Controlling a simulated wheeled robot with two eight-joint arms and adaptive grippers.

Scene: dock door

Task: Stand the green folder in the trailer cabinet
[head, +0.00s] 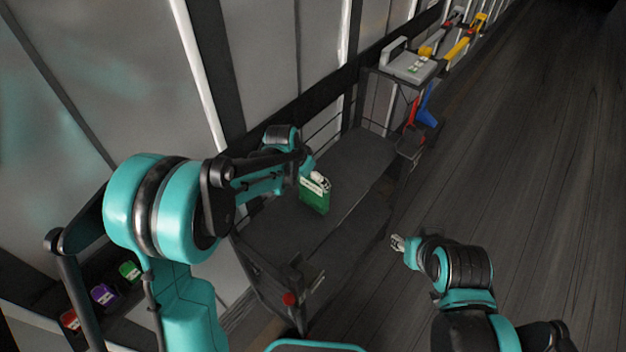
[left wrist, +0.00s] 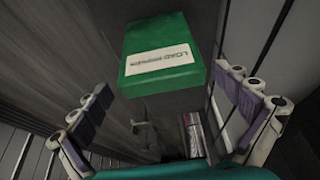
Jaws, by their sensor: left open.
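The green folder (head: 314,197) stands upright on the dark bed of a cart in the head view. In the left wrist view the green folder (left wrist: 165,60) shows a white label and lies ahead of the fingers. My left gripper (head: 319,179) is at the folder's upper edge. In the left wrist view its fingers (left wrist: 165,112) are wide apart on either side, with no finger contact on the folder visible. My right gripper (head: 397,243) is to the right of the cart, over the floor; its opening is too small to judge. I cannot identify the trailer cabinet for certain.
The cart bed (head: 360,155) is bare around the folder. A grey case (head: 408,66) sits at the cart's far end, with blue and red tools (head: 426,105) beside it. Red, purple (head: 104,294) and green items stand in a dark shelf at lower left. The right-hand floor (head: 530,150) is clear.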

